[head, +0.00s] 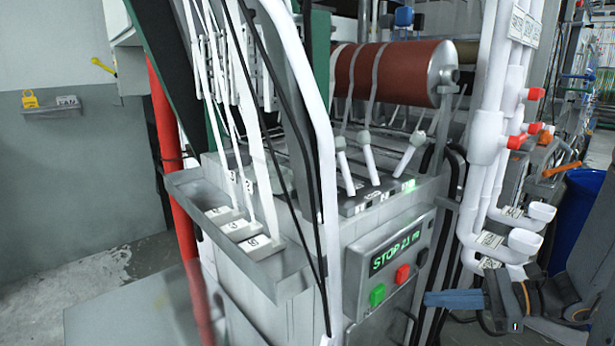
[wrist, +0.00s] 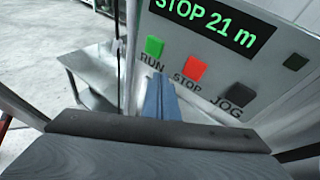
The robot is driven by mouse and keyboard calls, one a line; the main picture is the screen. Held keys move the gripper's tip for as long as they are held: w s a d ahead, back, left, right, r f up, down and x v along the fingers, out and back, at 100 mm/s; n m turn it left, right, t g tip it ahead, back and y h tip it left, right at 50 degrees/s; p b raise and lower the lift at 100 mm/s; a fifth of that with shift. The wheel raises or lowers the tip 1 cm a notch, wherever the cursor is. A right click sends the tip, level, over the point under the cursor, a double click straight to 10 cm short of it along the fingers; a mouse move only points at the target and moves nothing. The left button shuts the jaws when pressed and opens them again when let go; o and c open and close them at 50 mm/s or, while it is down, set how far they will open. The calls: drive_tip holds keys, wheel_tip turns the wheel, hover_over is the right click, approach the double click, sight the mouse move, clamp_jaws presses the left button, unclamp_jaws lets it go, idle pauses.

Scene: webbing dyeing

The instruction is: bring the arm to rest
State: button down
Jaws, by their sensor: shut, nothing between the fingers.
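My gripper (head: 430,299) is at the lower right of the head view, its blue fingers pointing left toward the control panel. In the wrist view the blue fingers (wrist: 160,96) are shut together and hold nothing. I cannot tell how large the gap to the panel is. The control panel (head: 356,283) has a green RUN button (head: 377,294), a red STOP button (head: 402,274) and a dark JOG button (wrist: 241,93). Its display (wrist: 215,22) reads STOP 21 m.
White pipes (head: 488,170) with red valve handles and white cups (head: 526,241) stand close above my gripper. A blue bin (head: 578,215) is behind at the right. A brown roller (head: 395,73) and webbing strips sit above the panel. Open floor (head: 130,265) lies at left.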

drive_tip(key=s+a+r+n+g+h, duration=0.1)
drive_tip(key=s+a+n+h, duration=0.4)
drive_tip(key=n, duration=0.5)
drive_tip(key=s+a+r+n+g+h, duration=0.1)
drive_tip(key=s+a+n+g+h, duration=0.3)
drive_tip(key=n+h, duration=0.4)
drive_tip(key=s+a+n, duration=0.1)
drive_tip(key=s+n, duration=0.1)
drive_tip(key=n, duration=0.1)
drive_tip(key=shift+s+a+r+g, duration=0.25)
drive_tip(key=shift+r+g, duration=0.05)
drive_tip(key=shift+r, duration=0.1)
drive_tip(key=shift+a, duration=0.15)
